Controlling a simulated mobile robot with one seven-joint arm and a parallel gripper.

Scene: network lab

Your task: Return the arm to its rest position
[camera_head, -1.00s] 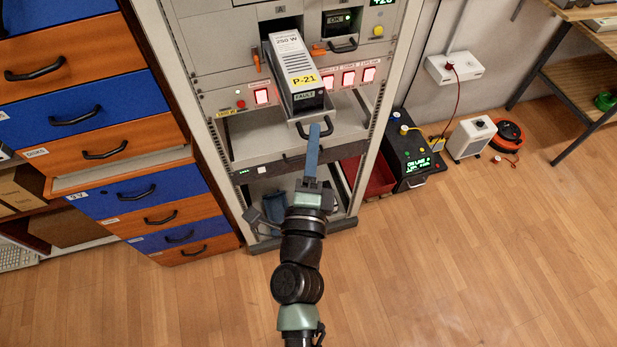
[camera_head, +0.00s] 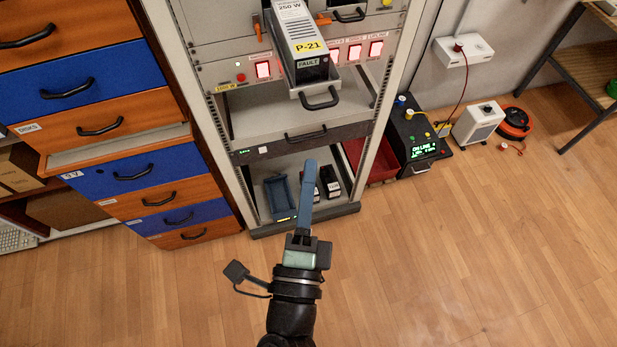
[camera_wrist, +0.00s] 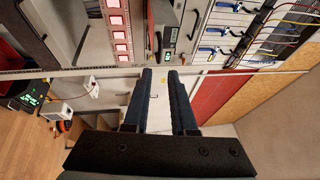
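My gripper (camera_head: 310,166) is in front of the rack's lower part, pointing up toward the rack and apart from it. In the head view its blue fingers overlap into one bar. The wrist view shows both fingers (camera_wrist: 161,76) with an empty gap between them, so it is open and holds nothing. The power unit labelled P-21 and FAULT (camera_head: 302,45) sticks out of the rack (camera_head: 210,120) above my gripper. Its black front handle (camera_head: 320,99) is clear of my fingers.
A blue and orange drawer cabinet (camera_head: 90,75) stands left of the rack. A black box with a green display (camera_head: 415,140), a white box (camera_head: 478,122) and an orange cable reel (camera_head: 514,122) stand on the floor at right. The wooden floor (camera_head: 450,250) in front is clear.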

